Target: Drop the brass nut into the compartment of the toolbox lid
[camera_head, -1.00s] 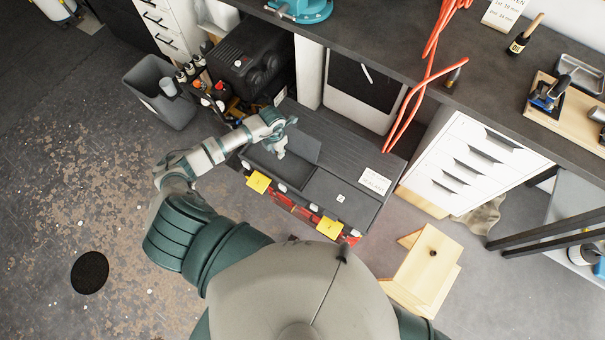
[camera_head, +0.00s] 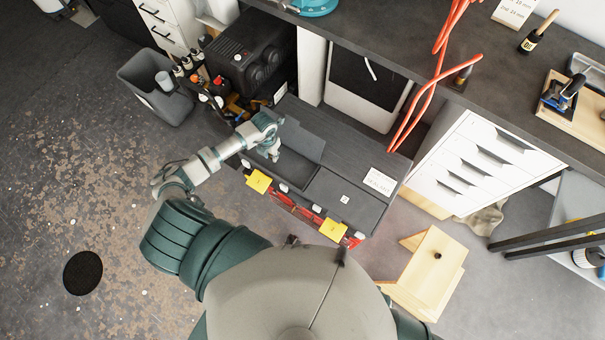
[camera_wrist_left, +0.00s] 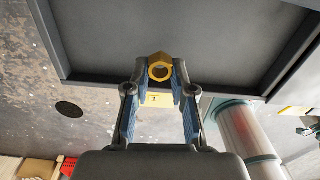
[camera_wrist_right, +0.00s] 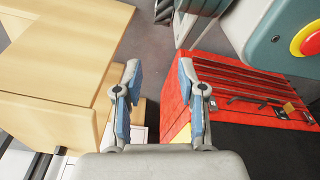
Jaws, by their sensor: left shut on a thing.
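The brass nut (camera_wrist_left: 160,67) is a gold hexagonal ring between the fingertips of my left gripper (camera_wrist_left: 158,78). My left gripper is shut on it. In the head view my left gripper (camera_head: 274,153) points down over the left part of the black toolbox lid (camera_head: 335,190), at the lid's recessed compartment (camera_head: 296,170). The nut is too small to make out there. In the left wrist view the dark compartment (camera_wrist_left: 180,35) with its raised rim lies beyond the nut; I cannot tell the gap. My right gripper (camera_wrist_right: 158,78) is open and empty.
The toolbox's red front (camera_wrist_right: 215,85) lies right of my right gripper, and a wooden step stool (camera_wrist_right: 60,60) lies left of it. Yellow tags (camera_head: 258,181) mark the toolbox's front edge. A grey bin (camera_head: 155,90) stands to the left. The workbench (camera_head: 400,45) overhangs behind.

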